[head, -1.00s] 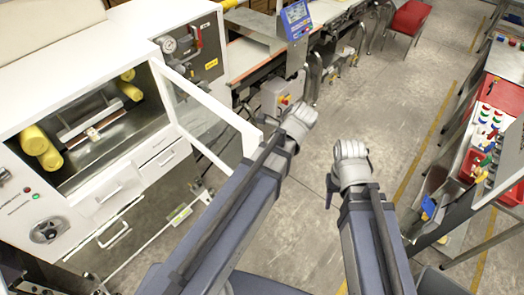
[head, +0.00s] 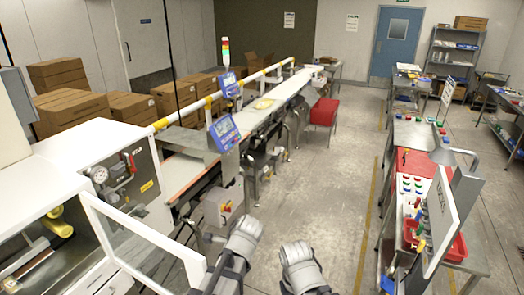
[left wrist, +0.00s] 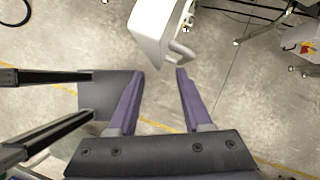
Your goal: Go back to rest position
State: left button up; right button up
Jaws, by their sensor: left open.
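My left gripper (left wrist: 160,72) shows in the left wrist view, its two purple fingers spread apart with nothing between them. Grey concrete floor lies beyond and below the fingers. In the head view both of my arms come up from the bottom edge. Their pale grey joints stand side by side over the floor, and neither gripper's fingers can be made out there. My right gripper is not visible in either view.
A white cabinet with an open framed door (head: 150,245) stands at left, close to my left arm. A conveyor line with a blue display (head: 224,132) runs behind it. A workbench with a red bin (head: 437,240) stands at right. The central aisle floor (head: 325,190) is clear.

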pick_arm(q)
jog(key=s+d+f+n+h+b, duration=0.1)
jog(key=s+d+f+n+b, duration=0.1)
jog(key=d+f+n+b, duration=0.2)
jog(key=s+d+f+n+h+b, duration=0.1)
jog(key=s+d+f+n+b, duration=0.2)
jog(key=f+b, duration=0.7)
jog(key=s+d+f+n+h+b, duration=0.2)
jog(key=d+f+n+b, duration=0.2)
jog(key=f, duration=0.7)
jog(key=n+b, duration=0.2)
jog(key=b, duration=0.2)
jog(key=shift+s+d, duration=0.2)
jog(key=shift+d, duration=0.1)
